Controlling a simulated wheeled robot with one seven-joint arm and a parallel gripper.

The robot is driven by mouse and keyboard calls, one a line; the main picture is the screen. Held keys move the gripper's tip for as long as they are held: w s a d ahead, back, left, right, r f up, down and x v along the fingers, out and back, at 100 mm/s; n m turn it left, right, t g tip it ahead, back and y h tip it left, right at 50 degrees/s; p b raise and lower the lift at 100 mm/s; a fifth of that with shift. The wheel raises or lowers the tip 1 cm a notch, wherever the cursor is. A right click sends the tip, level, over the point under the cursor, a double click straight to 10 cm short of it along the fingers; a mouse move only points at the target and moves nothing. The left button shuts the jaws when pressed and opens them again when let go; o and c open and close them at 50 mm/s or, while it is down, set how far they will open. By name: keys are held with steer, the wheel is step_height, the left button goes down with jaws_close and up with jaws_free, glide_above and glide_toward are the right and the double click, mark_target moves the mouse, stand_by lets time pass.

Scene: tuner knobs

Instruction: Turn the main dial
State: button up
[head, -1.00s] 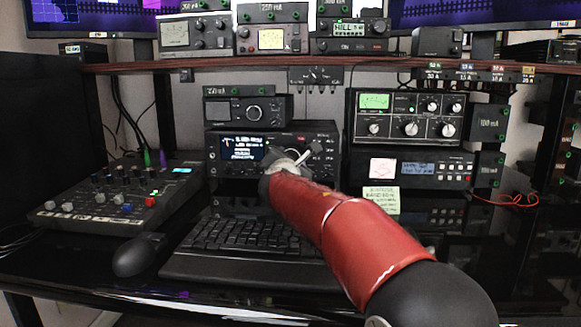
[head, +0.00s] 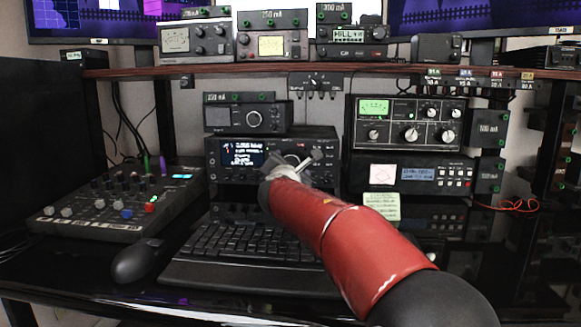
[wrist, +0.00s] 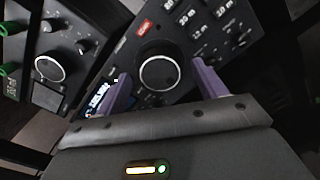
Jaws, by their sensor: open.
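The main dial (wrist: 158,73) is a large black knob with a pale rim on the dark radio's front panel. In the wrist view it lies between my gripper's two purple fingers (wrist: 160,71). The fingers are apart, one on either side of the dial, and I see no contact. In the head view my gripper (head: 306,163) is in front of the right half of the central radio (head: 225,142), which has a lit display. There it hides most of the dial. How far the fingertips are from the panel is hard to tell.
A smaller radio (head: 222,118) with its own round knob sits on top; that knob also shows in the wrist view (wrist: 49,68). A keyboard (head: 240,243) lies below, a mixer (head: 110,205) at left, and a multi-knob unit (head: 390,135) at right. A shelf edge (head: 200,72) runs above.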

steer(key=s+b, duration=0.1)
steer(key=s, duration=0.6)
steer(key=shift+s+a, duration=0.15)
steer(key=shift+s, duration=0.2)
steer(key=shift+w, duration=0.1)
stand_by(2.8)
